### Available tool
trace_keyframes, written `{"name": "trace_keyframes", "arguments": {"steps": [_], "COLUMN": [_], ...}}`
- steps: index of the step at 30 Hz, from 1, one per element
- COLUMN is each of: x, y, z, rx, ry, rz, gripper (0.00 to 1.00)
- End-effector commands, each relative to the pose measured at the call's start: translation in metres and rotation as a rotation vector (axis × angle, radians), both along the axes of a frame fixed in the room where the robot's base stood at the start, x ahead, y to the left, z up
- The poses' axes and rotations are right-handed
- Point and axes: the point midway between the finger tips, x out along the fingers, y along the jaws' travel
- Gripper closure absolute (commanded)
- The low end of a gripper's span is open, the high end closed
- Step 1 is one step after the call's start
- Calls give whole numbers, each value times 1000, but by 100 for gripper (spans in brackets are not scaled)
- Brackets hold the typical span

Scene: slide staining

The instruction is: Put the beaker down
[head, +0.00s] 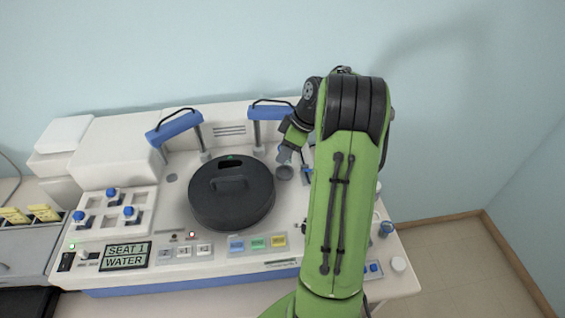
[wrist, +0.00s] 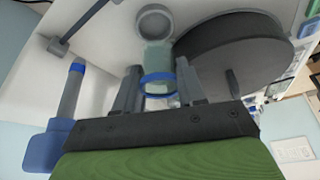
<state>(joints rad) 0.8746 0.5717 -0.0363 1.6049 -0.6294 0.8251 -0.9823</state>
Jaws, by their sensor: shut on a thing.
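My gripper (wrist: 159,82) is shut on the beaker (wrist: 157,56), a small translucent vessel with a blue rim, seen between the two fingers in the wrist view. Just beyond the beaker is a round grey ring-shaped seat (wrist: 154,23) on the white machine. In the head view my gripper (head: 287,153) is just above this grey seat (head: 285,173), to the right of the black round lid. The beaker is hard to make out there, and I cannot tell whether its base touches the seat.
The black round lid (head: 231,207) with a handle fills the middle of the white machine (head: 180,250). Blue-headed arms (head: 174,128) stand behind it. A display (head: 124,256) reads "SEAT 1 WATER". A blue-rimmed container (head: 386,229) and a white one (head: 399,264) stand at the right edge.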

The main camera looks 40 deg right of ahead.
Motion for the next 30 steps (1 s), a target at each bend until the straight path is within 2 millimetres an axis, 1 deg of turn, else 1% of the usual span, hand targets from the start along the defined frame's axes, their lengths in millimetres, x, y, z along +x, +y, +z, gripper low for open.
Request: {"name": "trace_keyframes", "arguments": {"steps": [3, 6, 14, 23, 24, 28, 30], "x": [0, 0, 0, 0, 0, 0, 1], "y": [1, 1, 0, 0, 0, 0, 0], "z": [-23, -37, -39, -49, -48, -47, -47], "rx": [3, 1, -2, -2, -2, -2, -2], "ry": [3, 2, 0, -1, -1, -1, -1], "rz": [2, 1, 1, 2, 2, 2, 2], "gripper": [90, 90, 90, 90, 56, 36, 35]}}
